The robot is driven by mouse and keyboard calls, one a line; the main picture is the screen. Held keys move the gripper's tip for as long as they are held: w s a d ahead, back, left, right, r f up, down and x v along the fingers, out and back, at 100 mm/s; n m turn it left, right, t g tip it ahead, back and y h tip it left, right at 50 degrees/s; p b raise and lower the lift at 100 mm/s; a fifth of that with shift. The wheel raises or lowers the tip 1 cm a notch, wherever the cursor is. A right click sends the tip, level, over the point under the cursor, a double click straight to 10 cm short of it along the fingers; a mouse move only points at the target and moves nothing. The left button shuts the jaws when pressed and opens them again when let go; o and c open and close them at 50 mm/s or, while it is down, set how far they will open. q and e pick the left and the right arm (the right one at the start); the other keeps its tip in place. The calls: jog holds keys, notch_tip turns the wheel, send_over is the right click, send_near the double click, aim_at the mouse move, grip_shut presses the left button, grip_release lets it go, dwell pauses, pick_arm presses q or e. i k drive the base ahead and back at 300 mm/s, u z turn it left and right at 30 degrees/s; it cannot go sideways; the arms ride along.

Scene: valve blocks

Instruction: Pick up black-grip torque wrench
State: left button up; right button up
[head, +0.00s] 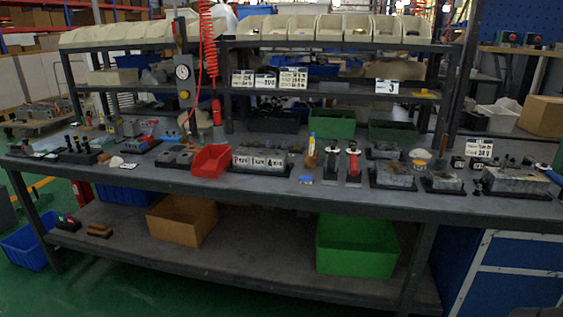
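Two upright tools stand side by side in dark holders near the middle of the workbench (300,197) in the head view. The left one (332,160) looks mostly dark with a pale part low down. The right one (353,163) shows red and white parts and a dark top. They are small and dim, so I cannot tell for sure which is the black-grip torque wrench. Neither of my grippers is in view.
A red bin (211,161) and a grey valve block (262,158) stand left of the tools. More valve blocks (394,176) stand to the right. A shelf (335,93) runs behind.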

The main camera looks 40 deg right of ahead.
aim_at(332, 154)
jog(key=u, duration=0.2)
jog(key=i, duration=1.2)
jog(key=z, duration=0.9)
jog(key=i, duration=1.05)
jog(key=z, duration=1.05)
